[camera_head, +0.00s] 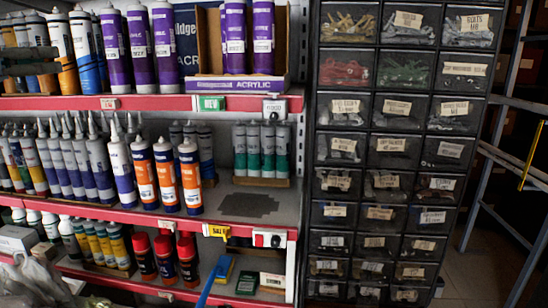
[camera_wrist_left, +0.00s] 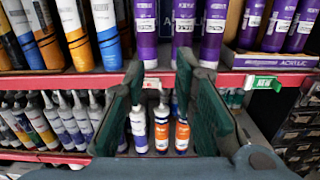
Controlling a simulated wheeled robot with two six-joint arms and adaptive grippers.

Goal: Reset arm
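My left gripper (camera_wrist_left: 158,75) shows large in the left wrist view, with its two dark green-grey fingers spread apart and nothing between them. It faces the shelves, with the cartridges seen beyond its fingers. In the head view, part of my left gripper (camera_head: 30,62) shows dark at the upper left edge, in front of the upper row of cartridges. My right gripper is in neither view.
Red-edged shelves (camera_head: 140,103) hold purple cartridges (camera_head: 163,45), orange cartridges (camera_head: 189,177) and green cartridges (camera_head: 253,150). A bare patch (camera_head: 250,205) lies on the middle shelf. A cabinet of small labelled drawers (camera_head: 403,73) stands right, with a metal rack (camera_head: 495,150) beyond.

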